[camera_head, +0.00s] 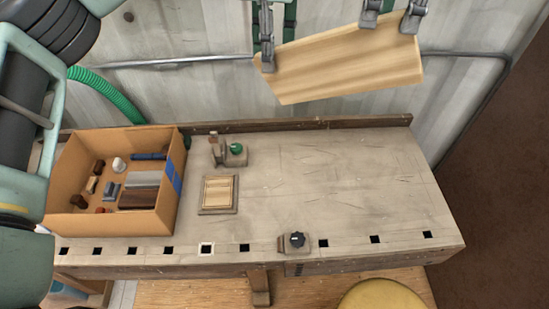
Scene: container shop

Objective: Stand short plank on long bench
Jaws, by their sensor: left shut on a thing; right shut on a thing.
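A short, pale wooden plank (345,66) is held in the air near the top of the head view, above the back edge of the long bench (335,185). Its broad face shows, and it is slightly tilted, with an angled left end. My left gripper (268,55) is shut on the plank's left end. My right gripper (392,20) is shut on its upper right edge, and its upper part is cut off by the frame. The plank does not touch the bench top. The bench's right half is bare.
A cardboard box (168,200) with small blocks stands on the bench's left. A framed wooden piece (218,193) and a small device with a green part (236,152) lie right of it. A black knob (297,240) sits at the front edge. A yellow stool (385,296) stands in front.

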